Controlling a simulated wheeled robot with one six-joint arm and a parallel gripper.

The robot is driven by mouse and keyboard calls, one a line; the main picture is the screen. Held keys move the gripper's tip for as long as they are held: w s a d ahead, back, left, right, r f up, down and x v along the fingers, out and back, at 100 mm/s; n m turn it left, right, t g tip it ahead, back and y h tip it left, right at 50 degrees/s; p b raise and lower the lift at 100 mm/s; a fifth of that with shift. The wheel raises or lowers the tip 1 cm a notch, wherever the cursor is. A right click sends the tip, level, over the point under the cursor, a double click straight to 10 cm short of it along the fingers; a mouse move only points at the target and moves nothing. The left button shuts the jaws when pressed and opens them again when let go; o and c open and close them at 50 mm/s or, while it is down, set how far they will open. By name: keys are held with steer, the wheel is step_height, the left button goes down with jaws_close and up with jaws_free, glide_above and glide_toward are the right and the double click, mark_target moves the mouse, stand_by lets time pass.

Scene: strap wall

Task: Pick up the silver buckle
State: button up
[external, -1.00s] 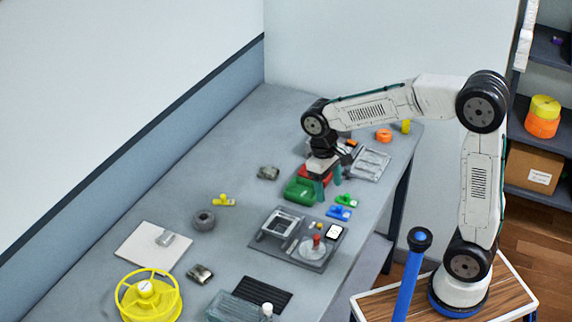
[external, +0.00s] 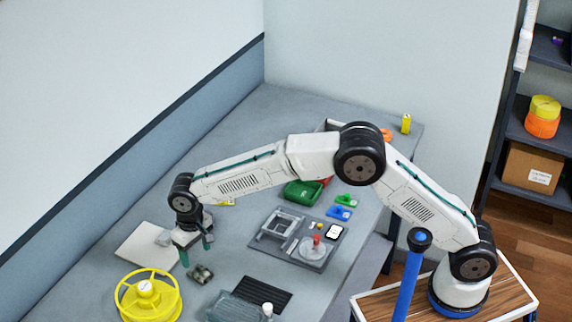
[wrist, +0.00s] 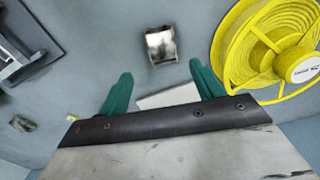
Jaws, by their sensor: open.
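A silver buckle (external: 200,273), a small curved metal piece, lies on the grey table between the yellow spool and the dark ribbed mat. In the wrist view the silver buckle (wrist: 161,46) is just beyond my fingertips, roughly centred between them. My gripper (external: 197,252) hangs over the table, fingers pointing down, a little behind the buckle and close to the white pad. In the wrist view my gripper (wrist: 160,70) has its teal fingers spread apart with nothing held between them. I cannot tell its exact height above the table.
A yellow spool (external: 148,296) stands close by at the front left. A white pad (external: 142,246) with a small grey piece (external: 163,239) is beside my gripper. A grey fixture board (external: 310,258) and a dark ribbed mat (external: 263,291) lie to the right.

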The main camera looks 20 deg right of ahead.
mark_target(199, 270)
steer(key=f, duration=0.6)
steer(key=shift+s, duration=0.4)
steer(key=c, duration=1.1)
